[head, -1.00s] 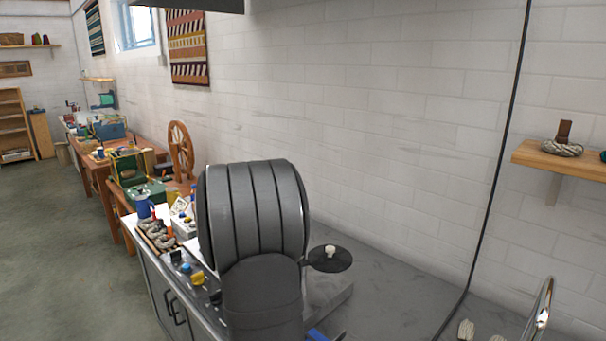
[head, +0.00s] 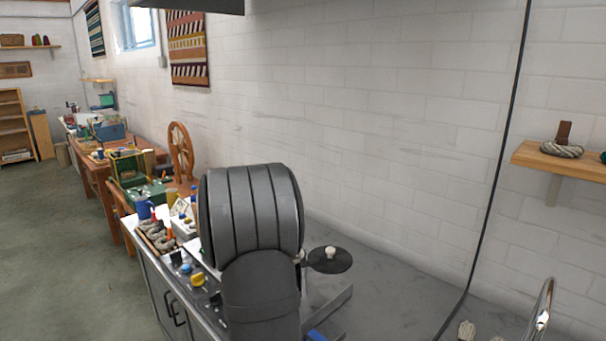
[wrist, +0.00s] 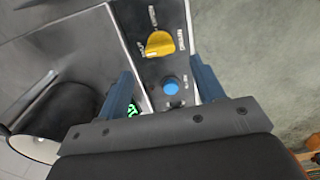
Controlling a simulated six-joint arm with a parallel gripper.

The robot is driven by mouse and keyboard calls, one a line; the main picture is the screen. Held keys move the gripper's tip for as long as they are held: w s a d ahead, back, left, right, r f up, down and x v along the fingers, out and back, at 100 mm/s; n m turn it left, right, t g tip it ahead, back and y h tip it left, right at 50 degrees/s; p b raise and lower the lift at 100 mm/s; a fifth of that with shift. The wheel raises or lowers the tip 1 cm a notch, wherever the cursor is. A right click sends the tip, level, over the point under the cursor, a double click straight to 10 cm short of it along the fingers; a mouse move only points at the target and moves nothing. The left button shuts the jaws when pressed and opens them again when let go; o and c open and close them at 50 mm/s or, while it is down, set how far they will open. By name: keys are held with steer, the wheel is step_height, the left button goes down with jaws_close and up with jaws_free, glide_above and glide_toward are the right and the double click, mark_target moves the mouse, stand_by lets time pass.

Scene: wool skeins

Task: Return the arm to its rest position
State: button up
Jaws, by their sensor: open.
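My gripper (wrist: 165,88) shows in the wrist view as two blue fingers set apart, with nothing held between them. Below and between the fingers is a dark panel with a yellow knob (wrist: 160,43) and a round blue button (wrist: 171,87). In the head view my dark arm rises in front of the counter and hides part of it.
Grey skeins (head: 155,236) lie at the counter's left end. A black disc with a white knob (head: 330,253) stands right of my arm. A wooden shelf (head: 560,160) is on the right wall. The counter's right part (head: 385,295) looks mostly clear.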

step_height(320, 180, down, 6)
steer(key=shift+r, duration=0.2)
steer(key=shift+f+m, duration=0.2)
steer(key=shift+m, duration=0.1)
steer(key=m, duration=0.3)
steer(key=shift+m, duration=0.4)
steer(key=m, duration=0.4)
steer(key=shift+r+m, duration=0.1)
steer(key=shift+m, duration=0.2)
steer(key=m, duration=0.3)
steer(key=shift+m, duration=2.7)
